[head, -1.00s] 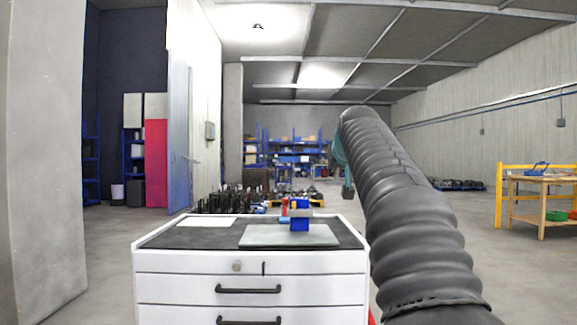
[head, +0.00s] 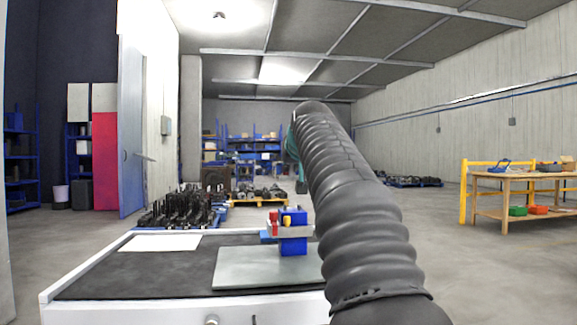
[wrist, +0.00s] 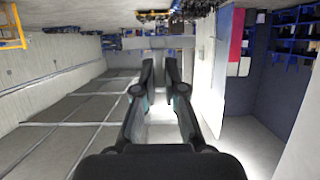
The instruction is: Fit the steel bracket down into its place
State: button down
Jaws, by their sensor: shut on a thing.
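In the wrist view my gripper (wrist: 160,62) is shut on a grey flat piece, which looks like the steel bracket (wrist: 160,43), held crosswise at the fingertips. A blue block (head: 293,246) stands on a grey plate (head: 245,270) on top of the white cabinet. A grey bar (head: 299,232) crosses the block's upper part. Small red (head: 273,223) and yellow (head: 287,221) parts show at its top left. The held bracket is apart from the block, as the wrist view shows only the distant room around it.
The cabinet's dark top (head: 120,280) carries a white sheet (head: 160,242) at the left. Beyond it stand dark parts (head: 180,210) and a loaded pallet (head: 260,195). A wooden bench (head: 530,185) with a yellow frame stands at the right. The floor between is clear.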

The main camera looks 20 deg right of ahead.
jog(key=shift+s+r, duration=0.1)
jog(key=shift+s, duration=0.05)
jog(key=shift+f, duration=0.25)
jog(key=b, duration=0.4)
send_over(293, 210)
jog(key=shift+a+f, duration=0.1)
jog(key=shift+f, duration=2.2)
jog(key=shift+f+b, duration=0.85)
jog(key=shift+f, duration=0.55)
jog(key=c, duration=1.2)
grip_release()
